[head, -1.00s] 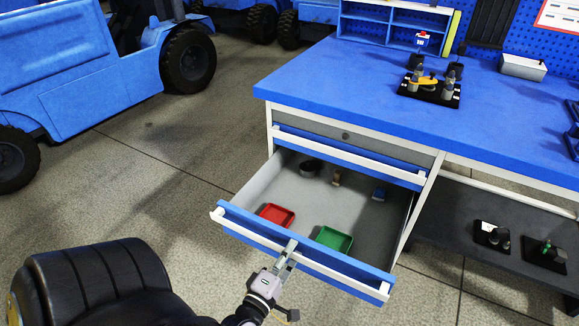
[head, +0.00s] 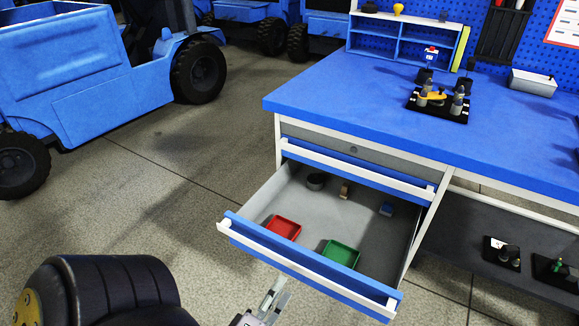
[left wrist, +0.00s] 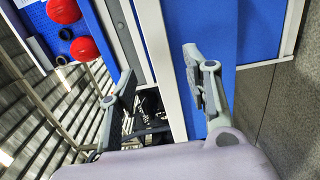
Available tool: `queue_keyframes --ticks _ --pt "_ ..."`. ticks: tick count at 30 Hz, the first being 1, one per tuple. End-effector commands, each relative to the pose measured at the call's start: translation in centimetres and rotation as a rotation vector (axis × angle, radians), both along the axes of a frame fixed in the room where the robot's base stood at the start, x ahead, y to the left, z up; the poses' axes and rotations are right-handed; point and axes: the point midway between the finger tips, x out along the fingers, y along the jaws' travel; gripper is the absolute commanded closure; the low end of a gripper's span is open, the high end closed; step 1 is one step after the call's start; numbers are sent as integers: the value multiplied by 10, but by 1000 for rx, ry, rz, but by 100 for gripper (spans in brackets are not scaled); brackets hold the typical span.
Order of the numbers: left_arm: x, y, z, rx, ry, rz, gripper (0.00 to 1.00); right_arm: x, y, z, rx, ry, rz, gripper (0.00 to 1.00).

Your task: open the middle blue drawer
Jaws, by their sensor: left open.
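The blue-fronted drawer (head: 310,259) under the workbench is pulled well out, with its grey inside showing. It has a white handle strip along its front. A red tray (head: 284,229) and a green tray (head: 341,255) lie in it, with a few small items farther back. My left gripper (head: 273,297) is open and empty, just in front of and below the drawer front, apart from the handle in the head view. In the left wrist view, the open fingers (left wrist: 158,68) face white and blue panels. My right gripper is not in view.
Another blue-fronted drawer (head: 357,163) above is shut. The blue benchtop (head: 350,100) carries a black fixture plate (head: 437,106) and a grey bin (head: 532,82). A lower shelf (head: 470,225) at right holds small fixtures. A blue vehicle (head: 80,70) stands at left; the floor between is clear.

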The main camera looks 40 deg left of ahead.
Motion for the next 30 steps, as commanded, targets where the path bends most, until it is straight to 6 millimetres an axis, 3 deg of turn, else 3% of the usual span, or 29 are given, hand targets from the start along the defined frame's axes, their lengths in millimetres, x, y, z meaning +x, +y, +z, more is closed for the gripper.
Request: queue_keyframes --ticks 3,9,30 --pt "-21 -5 0 0 2 -1 55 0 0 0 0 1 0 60" --pt "-37 -9 0 0 0 -1 55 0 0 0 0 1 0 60" --pt "-35 -13 0 9 9 -14 55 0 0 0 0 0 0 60"
